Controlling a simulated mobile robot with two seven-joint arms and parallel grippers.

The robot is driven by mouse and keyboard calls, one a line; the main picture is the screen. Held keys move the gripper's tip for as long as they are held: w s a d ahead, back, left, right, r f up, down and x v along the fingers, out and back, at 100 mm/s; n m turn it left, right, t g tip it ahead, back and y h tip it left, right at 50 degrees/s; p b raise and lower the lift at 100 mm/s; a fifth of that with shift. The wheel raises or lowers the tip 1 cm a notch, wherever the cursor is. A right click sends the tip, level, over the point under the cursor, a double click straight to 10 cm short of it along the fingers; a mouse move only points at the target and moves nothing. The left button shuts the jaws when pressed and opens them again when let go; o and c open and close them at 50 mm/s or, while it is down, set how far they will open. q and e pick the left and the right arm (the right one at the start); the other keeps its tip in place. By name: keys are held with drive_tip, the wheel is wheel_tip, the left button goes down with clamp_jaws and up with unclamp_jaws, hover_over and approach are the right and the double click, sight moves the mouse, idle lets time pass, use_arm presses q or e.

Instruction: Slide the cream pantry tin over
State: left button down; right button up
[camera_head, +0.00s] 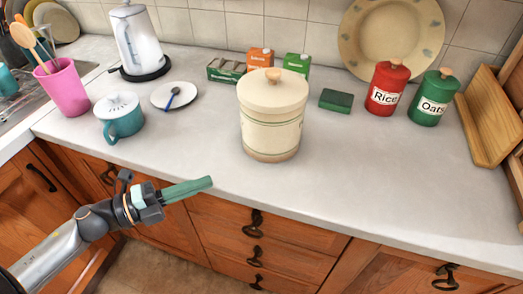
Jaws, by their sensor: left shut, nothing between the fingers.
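The cream pantry tin (270,122) stands upright on the pale countertop, near the middle of the view. It has green bands, a cream lid and a wooden knob on top. My left gripper (208,183) is in front of the counter's front edge, to the lower left of the tin and apart from it. Its green fingers are shut together with nothing between them, and they point to the right. My right gripper does not show.
A dark green sponge (336,100), a red Rice tin (387,88) and a green Oats tin (433,97) stand right of the tin. Small cartons (260,59) are behind it. A plate with a spoon (174,96) and teal pot (120,117) are left. Counter in front is clear.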

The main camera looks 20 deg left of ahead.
sight(266, 149)
use_arm(q)
drive_tip(key=p+x, duration=0.1)
drive_tip(key=x, duration=0.8)
drive_tip(key=shift+w+d+r+p, duration=0.15)
drive_tip(key=shift+w+d+p, duration=0.1)
drive_tip(key=shift+w+p, duration=0.1)
drive_tip(key=w, duration=0.2)
drive_tip(key=shift+w+d, duration=0.1)
drive_tip(key=shift+w, duration=0.85)
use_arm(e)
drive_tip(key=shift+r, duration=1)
use_arm(q)
drive_tip(key=shift+w, duration=0.2)
drive_tip(key=w, duration=0.9)
drive_tip(key=shift+w+d, duration=0.1)
drive_tip(key=shift+d, duration=0.2)
drive_tip(key=shift+w, duration=0.3)
drive_tip(key=shift+s, duration=0.15)
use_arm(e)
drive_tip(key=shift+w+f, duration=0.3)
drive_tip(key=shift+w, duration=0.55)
